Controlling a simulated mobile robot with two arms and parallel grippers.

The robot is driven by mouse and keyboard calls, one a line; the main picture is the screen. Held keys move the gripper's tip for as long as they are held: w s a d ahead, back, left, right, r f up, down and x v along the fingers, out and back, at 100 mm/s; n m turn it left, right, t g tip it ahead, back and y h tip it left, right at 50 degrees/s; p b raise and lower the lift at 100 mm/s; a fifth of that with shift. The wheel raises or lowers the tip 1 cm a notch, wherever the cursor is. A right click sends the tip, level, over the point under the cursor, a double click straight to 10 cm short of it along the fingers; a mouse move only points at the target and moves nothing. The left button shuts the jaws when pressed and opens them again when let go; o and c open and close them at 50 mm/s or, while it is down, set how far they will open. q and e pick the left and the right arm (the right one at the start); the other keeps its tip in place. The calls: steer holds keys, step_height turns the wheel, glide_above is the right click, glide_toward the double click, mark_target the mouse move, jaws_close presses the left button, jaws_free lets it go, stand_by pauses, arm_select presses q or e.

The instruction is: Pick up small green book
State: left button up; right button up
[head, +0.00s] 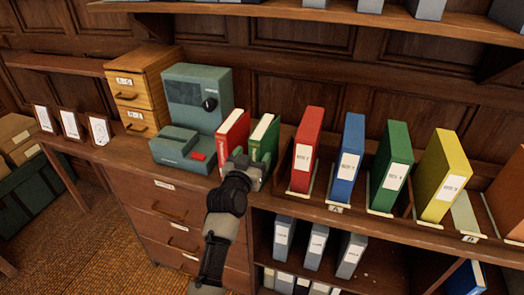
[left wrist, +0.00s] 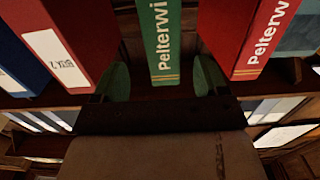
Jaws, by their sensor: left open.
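The small green book (head: 266,136) stands upright on the counter, right of a small red book (head: 233,131). In the left wrist view the green book's spine (left wrist: 161,38) shows, lettered "Pelterwi…". My left gripper (head: 245,167) is at the front of the green book and hides its lower part. In the left wrist view the open fingers of my left gripper (left wrist: 162,80) show one on each side of the spine, with gaps, and hold nothing. I cannot tell how far they reach along the book. My right gripper is not in view.
The small red book (left wrist: 263,38) stands close on one side, a large red binder (head: 306,150) on the other. Blue (head: 350,160), green (head: 392,166) and yellow (head: 442,175) binders stand further right. A teal machine (head: 198,95) is at left. Grey binders (head: 317,247) fill a shelf below.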

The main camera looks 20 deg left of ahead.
mark_target(255, 151)
arm_select(q)
steer(key=shift+w+r, duration=0.1)
steer(key=shift+w, duration=0.65)
steer(key=w+p, duration=0.1)
steer(key=w, duration=0.2)
steer(key=shift+w, duration=0.7)
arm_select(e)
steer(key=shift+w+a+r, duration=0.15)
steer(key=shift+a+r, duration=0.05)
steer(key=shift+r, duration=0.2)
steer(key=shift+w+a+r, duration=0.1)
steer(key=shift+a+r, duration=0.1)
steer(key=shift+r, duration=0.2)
arm_select(q)
steer(key=shift+f, duration=0.2)
jaws_close()
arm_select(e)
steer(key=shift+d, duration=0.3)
arm_select(q)
steer(key=shift+r, duration=0.2)
